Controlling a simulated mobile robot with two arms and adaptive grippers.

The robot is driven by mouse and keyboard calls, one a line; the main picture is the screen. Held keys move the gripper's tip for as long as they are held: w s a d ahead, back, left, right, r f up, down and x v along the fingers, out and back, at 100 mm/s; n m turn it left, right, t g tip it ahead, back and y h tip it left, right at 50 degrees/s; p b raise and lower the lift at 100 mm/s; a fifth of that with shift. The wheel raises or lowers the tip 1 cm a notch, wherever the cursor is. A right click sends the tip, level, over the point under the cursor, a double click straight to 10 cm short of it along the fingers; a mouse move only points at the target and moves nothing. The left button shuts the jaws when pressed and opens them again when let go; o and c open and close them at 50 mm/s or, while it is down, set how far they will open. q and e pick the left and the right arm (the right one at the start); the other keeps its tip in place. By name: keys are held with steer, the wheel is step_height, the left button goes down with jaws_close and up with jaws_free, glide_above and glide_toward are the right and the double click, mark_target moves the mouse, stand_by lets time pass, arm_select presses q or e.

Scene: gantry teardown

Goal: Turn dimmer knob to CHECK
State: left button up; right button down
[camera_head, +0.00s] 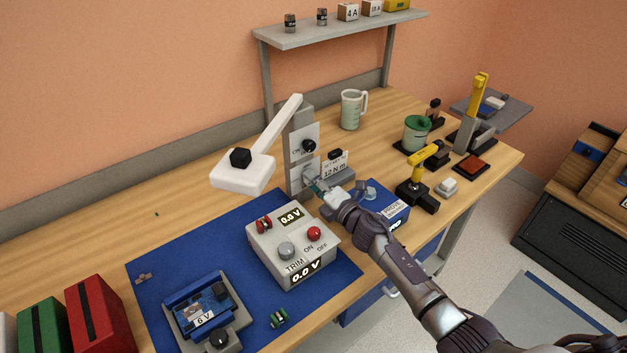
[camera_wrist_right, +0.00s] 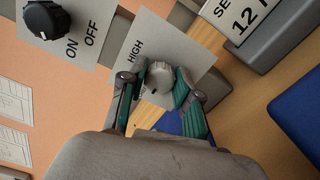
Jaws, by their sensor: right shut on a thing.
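The dimmer knob (camera_wrist_right: 157,78) is a pale grey round knob on a light plate (camera_wrist_right: 160,36) marked HIGH. In the right wrist view it sits between the two green-lined fingers of my right gripper (camera_wrist_right: 161,84). The fingers are shut on its sides. No CHECK mark is readable, as the gripper hides much of the plate. In the head view my right gripper (camera_head: 314,184) reaches the lower plate on the grey lamp post (camera_head: 298,116), hiding the knob. My left gripper is not in view.
A black ON/OFF knob (camera_head: 309,146) sits on the plate above; it also shows in the wrist view (camera_wrist_right: 47,20). A 12 N m block (camera_head: 337,172) stands close right. A white lamp head (camera_head: 243,178) overhangs at left. A meter box (camera_head: 292,246) stands in front on the blue mat (camera_head: 150,262).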

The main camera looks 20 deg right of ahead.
steer(key=shift+f+m, duration=0.1)
steer(key=shift+m, duration=0.3)
steer(key=c, duration=0.8)
jaws_free()
steer(key=v, duration=1.2)
